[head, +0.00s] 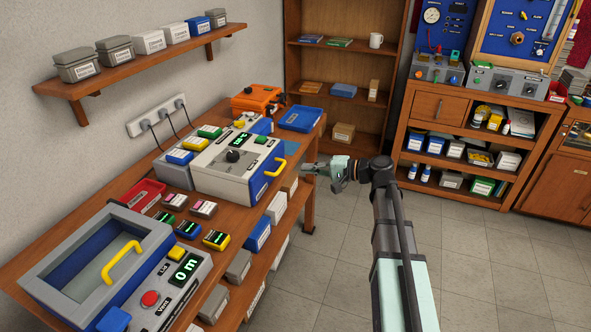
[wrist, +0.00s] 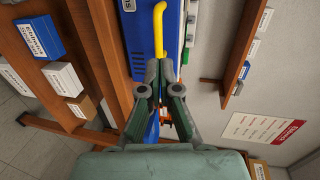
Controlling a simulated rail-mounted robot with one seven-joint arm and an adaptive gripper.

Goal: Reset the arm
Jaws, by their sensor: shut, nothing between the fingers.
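My arm reaches forward from the bottom of the head view. My gripper (head: 308,168) is off the bench's right edge, near the grey and blue box with a yellow handle (head: 236,165). In the wrist view my gripper (wrist: 160,68) has its fingertips together with nothing between them. The yellow handle (wrist: 158,25) and the blue side of the box (wrist: 147,48) show just beyond the fingertips. I cannot tell whether the fingertips touch the handle.
A cabinet (head: 470,140) and bookshelf (head: 340,60) stand behind. The tiled floor (head: 490,250) at right is clear.

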